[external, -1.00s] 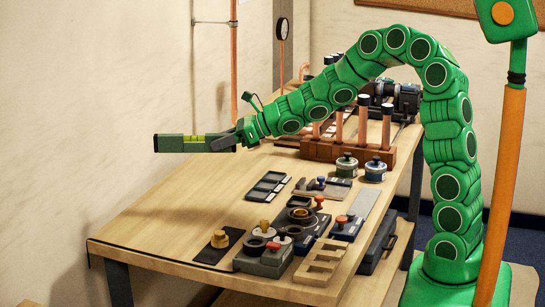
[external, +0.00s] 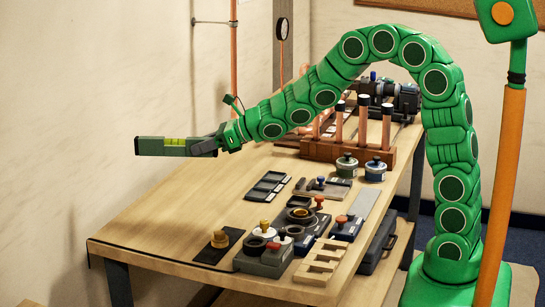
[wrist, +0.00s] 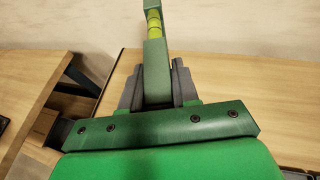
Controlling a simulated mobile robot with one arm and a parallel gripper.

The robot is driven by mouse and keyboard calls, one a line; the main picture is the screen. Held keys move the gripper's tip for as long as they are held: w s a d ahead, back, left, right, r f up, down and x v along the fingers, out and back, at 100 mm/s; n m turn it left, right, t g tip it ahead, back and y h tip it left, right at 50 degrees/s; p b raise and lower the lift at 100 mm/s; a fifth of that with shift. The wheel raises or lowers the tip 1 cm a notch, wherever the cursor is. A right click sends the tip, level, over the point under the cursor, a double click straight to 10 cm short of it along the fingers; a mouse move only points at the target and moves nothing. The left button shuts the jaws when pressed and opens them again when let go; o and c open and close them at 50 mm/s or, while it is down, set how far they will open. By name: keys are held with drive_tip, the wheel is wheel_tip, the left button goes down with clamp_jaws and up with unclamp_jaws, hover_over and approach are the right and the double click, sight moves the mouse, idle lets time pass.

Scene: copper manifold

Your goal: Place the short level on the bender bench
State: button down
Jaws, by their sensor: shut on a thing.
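The short level (external: 163,147) is a dark green bar with a yellow-green vial in its middle. In the wrist view, my gripper (wrist: 156,92) grips the level (wrist: 155,55), which points away from the wrist. The wooden bench (external: 150,215) has a pale top with a bare stretch at left. I cannot tell whether it is the bender bench.
A black tray (external: 268,186), a dark block with knobs (external: 265,257), a wooden notched piece (external: 320,262) and lidded tins (external: 347,165) stand on the bench. A wooden rack (external: 325,150) holds copper tubes behind. A copper pipe (external: 234,60) runs up the wall.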

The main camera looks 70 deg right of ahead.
idle(0.3)
drive_tip(key=r, duration=0.5)
drive_tip(key=shift+a+r, duration=0.15)
drive_tip(key=shift+a, duration=0.1)
drive_tip(key=s+a+n+g+y, duration=0.1)
drive_tip(key=s+a+n+y, duration=0.15)
drive_tip(key=a, duration=0.95)
drive_tip(key=s+a+n+g+y, duration=0.2)
drive_tip(key=s+a, duration=0.1)
drive_tip(key=a, duration=0.9)
drive_tip(key=s+a+n+g+y, duration=0.1)
drive_tip(key=s+a+n+y, duration=0.2)
drive_tip(key=a, duration=0.9)
drive_tip(key=s+a+n+g+y, duration=0.2)
drive_tip(key=s+a+n+g, duration=0.6)
drive_tip(key=s+a, duration=2)
drive_tip(key=shift+m+g, duration=0.4)
drive_tip(key=shift+m, duration=0.05)
drive_tip(key=shift+w+a+f, duration=0.1)
drive_tip(key=shift+f, duration=12.4)
drive_tip(key=shift+f, duration=0.55)
